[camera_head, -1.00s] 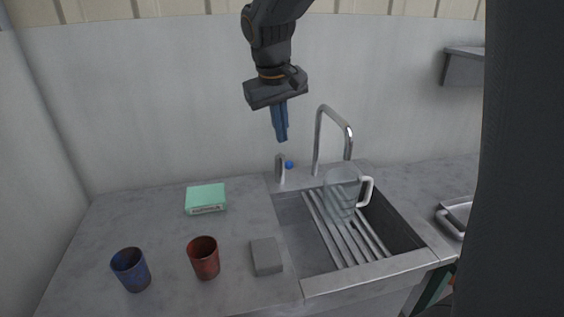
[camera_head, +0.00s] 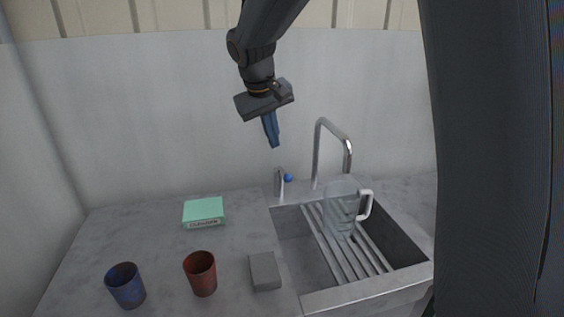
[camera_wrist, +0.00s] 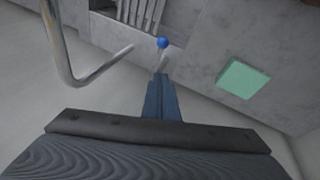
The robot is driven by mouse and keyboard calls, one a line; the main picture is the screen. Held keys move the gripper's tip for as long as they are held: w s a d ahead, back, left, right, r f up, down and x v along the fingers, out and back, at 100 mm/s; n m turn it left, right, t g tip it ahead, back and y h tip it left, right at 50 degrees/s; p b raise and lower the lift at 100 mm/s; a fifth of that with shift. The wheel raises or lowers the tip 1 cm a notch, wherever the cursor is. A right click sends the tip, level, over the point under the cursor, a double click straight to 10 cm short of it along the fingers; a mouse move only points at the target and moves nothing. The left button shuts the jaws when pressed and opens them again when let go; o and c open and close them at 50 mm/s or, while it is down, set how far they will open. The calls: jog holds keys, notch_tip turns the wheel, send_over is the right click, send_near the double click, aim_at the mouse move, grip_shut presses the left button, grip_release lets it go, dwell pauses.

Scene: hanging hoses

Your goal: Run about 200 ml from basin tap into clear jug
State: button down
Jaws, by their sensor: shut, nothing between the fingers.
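The clear jug (camera_head: 341,206) with a white handle stands upright on the slatted rack in the basin (camera_head: 316,299), under the spout of the tap (camera_head: 317,150). The tap's lever (camera_head: 279,183), with a blue knob (camera_head: 288,178), stands left of the spout at the basin's back edge. My gripper (camera_head: 272,146) has blue fingers, shut and empty, pointing down above the lever and apart from it. In the wrist view the blue knob (camera_wrist: 162,43) shows just beyond the fingertips, and the tap spout (camera_wrist: 62,55) is at the left. The water level in the jug cannot be made out.
A green box (camera_head: 203,211), a blue cup (camera_head: 126,285), a red cup (camera_head: 201,273) and a grey block (camera_head: 265,271) stand on the counter left of the basin. A dark part of mine hides the right side.

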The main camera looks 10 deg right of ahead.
jog(key=p, duration=0.1)
send_near(283, 173)
jog(key=w, duration=0.1)
jog(key=shift+s+d+f+p, duration=0.2)
jog(key=shift+s+f+p, duration=0.1)
jog(key=shift+f, duration=0.35)
jog(key=shift+s+d+f+p, duration=0.15)
jog(key=shift+s+f, duration=0.1)
jog(key=shift+f, duration=0.45)
jog(key=shift+s+d+f+p, duration=0.2)
jog(key=shift+s+f+p, duration=0.1)
jog(key=shift+f, duration=0.35)
jog(key=shift+f+b, duration=0.15)
jog(key=shift+b, duration=0.45)
